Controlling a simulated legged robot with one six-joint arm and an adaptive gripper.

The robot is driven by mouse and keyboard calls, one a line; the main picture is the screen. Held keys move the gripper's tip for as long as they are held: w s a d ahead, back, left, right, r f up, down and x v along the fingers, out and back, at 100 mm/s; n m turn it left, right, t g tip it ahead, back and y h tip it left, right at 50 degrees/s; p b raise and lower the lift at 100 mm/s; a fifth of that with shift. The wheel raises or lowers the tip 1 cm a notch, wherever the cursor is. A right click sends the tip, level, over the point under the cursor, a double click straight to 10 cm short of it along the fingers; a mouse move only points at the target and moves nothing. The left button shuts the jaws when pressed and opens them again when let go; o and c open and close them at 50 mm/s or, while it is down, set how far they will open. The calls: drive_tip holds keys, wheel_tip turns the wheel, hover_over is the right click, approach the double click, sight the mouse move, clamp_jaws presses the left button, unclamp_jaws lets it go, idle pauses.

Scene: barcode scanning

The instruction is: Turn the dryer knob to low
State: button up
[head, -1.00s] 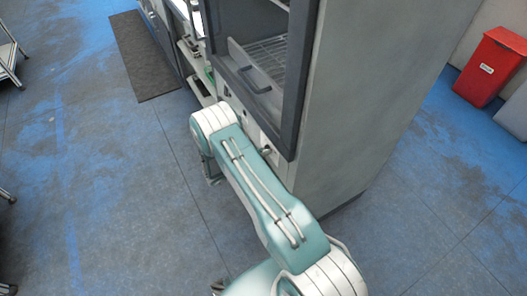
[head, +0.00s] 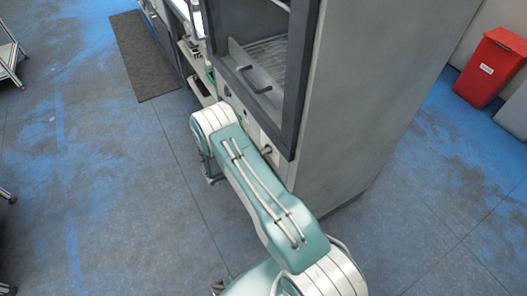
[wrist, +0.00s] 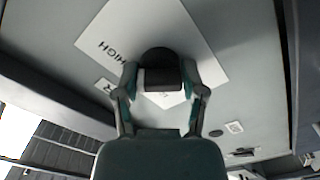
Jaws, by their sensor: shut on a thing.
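The dryer (head: 360,100) is the tall grey cabinet in the head view, with a dark-framed opening and a wire rack inside. In the wrist view, a round black knob (wrist: 160,56) stands on the grey panel over a white label plate (wrist: 195,38). The word HIGH reads on the plate to the left of the knob, slanted. Other lettering below the knob is mostly hidden by my gripper. My gripper (wrist: 160,78) is shut on the knob, one finger on each side. In the head view my own arm hides the knob and gripper.
A red bin (head: 490,67) stands on the blue-grey floor at the far right. A dark mat (head: 146,56) lies at the upper left beside other equipment. A stepped frame (head: 8,55) is at the left edge.

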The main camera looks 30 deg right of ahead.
drive_tip(key=n, duration=0.8)
drive_tip(key=shift+f, duration=0.1)
drive_tip(key=n, duration=0.4)
drive_tip(key=shift+n, duration=2.1)
drive_tip(key=o, duration=1.1)
